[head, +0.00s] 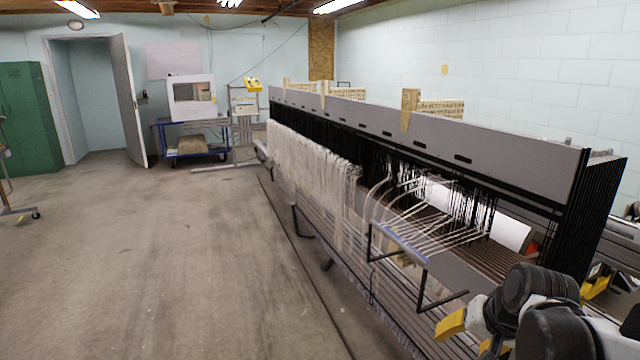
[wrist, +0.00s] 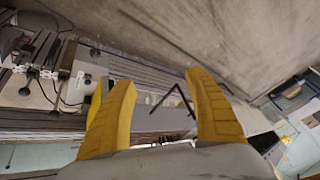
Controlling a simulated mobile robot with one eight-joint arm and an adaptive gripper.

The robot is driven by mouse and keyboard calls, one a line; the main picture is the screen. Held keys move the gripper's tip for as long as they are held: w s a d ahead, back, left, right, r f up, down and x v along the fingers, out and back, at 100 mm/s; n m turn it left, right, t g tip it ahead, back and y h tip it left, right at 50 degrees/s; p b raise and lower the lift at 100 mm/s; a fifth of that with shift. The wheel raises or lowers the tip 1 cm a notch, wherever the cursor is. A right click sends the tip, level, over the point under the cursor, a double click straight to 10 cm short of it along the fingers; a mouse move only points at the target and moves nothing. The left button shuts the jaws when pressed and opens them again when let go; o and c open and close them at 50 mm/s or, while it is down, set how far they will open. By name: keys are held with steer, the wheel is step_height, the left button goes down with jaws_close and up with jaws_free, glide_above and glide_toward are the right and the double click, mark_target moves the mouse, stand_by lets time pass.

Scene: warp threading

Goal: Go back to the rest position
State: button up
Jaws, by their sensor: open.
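My gripper shows in the wrist view (wrist: 158,95) with its two yellow fingers spread apart and nothing between them. In the head view a yellow finger of my gripper (head: 451,324) shows at the lower right, beside the front of the loom (head: 440,140). My dark arm joints hide part of the gripper there. White warp threads (head: 310,165) hang along the loom's front, and several run over a small bracket (head: 405,240) near its middle. The gripper is apart from these threads in the head view.
Open concrete floor (head: 150,270) fills the left. A green cabinet (head: 28,115), an open door (head: 129,100) and a blue cart (head: 193,140) stand at the back. A black metal frame (head: 425,290) juts out from the loom near my gripper.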

steer(key=s+a+r+n+t, duration=0.1)
steer(key=s+a+r+n, duration=0.2)
steer(key=s+a, duration=0.6)
steer(key=s+n, duration=0.2)
steer(key=s, duration=0.1)
steer(key=shift+s+a, duration=0.25)
steer(key=shift+a, duration=0.15)
steer(key=shift+r, duration=0.1)
